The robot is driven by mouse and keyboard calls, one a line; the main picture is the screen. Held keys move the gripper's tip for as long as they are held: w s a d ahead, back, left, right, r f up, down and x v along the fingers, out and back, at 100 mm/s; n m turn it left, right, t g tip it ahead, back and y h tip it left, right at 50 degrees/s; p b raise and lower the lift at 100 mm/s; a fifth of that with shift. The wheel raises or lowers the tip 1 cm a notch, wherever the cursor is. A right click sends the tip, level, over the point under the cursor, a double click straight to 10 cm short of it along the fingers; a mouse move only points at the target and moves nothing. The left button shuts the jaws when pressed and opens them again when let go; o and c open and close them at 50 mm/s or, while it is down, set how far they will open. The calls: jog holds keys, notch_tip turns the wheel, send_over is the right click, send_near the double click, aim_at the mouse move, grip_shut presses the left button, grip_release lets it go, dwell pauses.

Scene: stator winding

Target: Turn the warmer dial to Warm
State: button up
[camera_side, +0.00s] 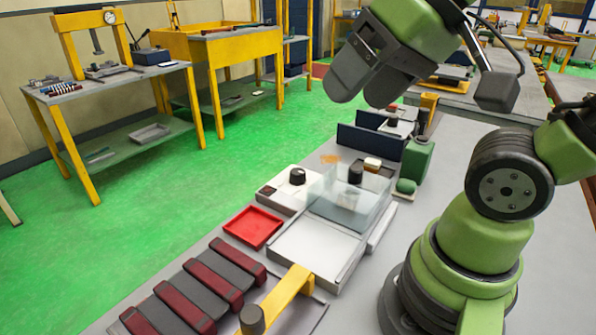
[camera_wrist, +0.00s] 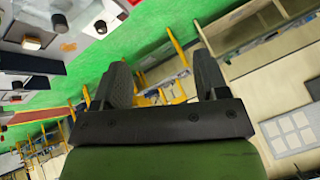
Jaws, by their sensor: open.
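A black dial knob (camera_side: 298,176) stands on a low white box (camera_side: 278,196) with a small dark red patch, in the middle of the side view. A second black knob (camera_side: 356,173) shows by a clear cover just right of it. The labels and pointer positions are too small to read. My gripper (camera_side: 362,88) is high above and behind the bench, apart from both knobs. Its two dark fingers are open and empty in the wrist view (camera_wrist: 163,76). Dark knobs (camera_wrist: 60,23) on pale boxes show at the upper left of the wrist view.
A clear box (camera_side: 340,200) stands close beside the white box. A red tray (camera_side: 253,227) and dark red bars (camera_side: 212,285) lie nearer, with a yellow bracket (camera_side: 290,292). Dark blue panels (camera_side: 370,141) and a green block (camera_side: 417,160) stand behind. Air around the gripper is clear.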

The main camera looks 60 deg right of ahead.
jog(key=w+d+n+g+h, duration=0.15)
jog(key=w+d, duration=0.25)
jog(key=w, duration=0.4)
jog(key=n+g, duration=0.5)
send_over(298, 171)
notch_tip(298, 171, down, 19)
jog(key=shift+f, duration=0.1)
notch_tip(298, 171, down, 9)
jog(key=shift+f, duration=0.1)
jog(key=c, duration=0.9)
